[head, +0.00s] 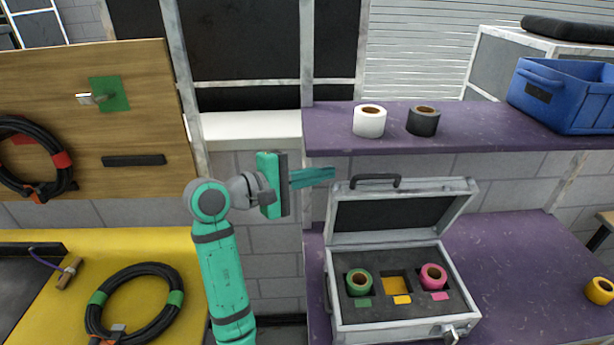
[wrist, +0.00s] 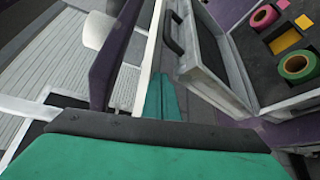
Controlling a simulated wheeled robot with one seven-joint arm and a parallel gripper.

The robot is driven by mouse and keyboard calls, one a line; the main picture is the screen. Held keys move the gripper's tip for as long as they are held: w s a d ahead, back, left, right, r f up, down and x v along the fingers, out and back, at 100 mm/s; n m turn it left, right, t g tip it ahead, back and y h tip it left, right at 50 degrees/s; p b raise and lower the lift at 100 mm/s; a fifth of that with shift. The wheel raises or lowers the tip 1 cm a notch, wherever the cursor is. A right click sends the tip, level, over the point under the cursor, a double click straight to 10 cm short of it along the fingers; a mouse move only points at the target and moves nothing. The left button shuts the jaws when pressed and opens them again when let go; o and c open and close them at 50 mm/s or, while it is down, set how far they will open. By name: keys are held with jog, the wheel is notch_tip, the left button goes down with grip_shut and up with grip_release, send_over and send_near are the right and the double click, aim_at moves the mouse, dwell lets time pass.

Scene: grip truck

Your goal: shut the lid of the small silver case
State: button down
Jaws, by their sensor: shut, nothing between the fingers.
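The small silver case (head: 344,311) stands open on the purple lower shelf. Its lid (head: 335,237) is raised, with a dark handle (head: 375,181) on its top edge. In the case's dark foam sit a green tape roll (head: 358,282) and a pink tape roll (head: 433,277), with a yellow-bottomed empty slot between them. My gripper (head: 333,174) is shut and empty, left of the raised lid and about level with its top, apart from it. In the wrist view the shut fingers (wrist: 161,84) show left of the lid (wrist: 208,64).
A purple upper shelf (head: 470,140) behind the case holds a white roll (head: 369,121), a black roll (head: 423,121) and a blue crate (head: 565,95). A yellow roll (head: 599,290) lies right of the case. A yellow bench (head: 50,300) with a coiled cable stands at left.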

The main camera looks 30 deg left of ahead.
aim_at(337, 184)
jog(key=x, duration=0.3)
jog(key=shift+w+d, duration=0.15)
jog(key=shift+s+d+r, duration=0.35)
jog(key=shift+s+d, duration=0.4)
jog(key=shift+s+d+r, duration=0.2)
jog(key=shift+s+d, duration=0.35)
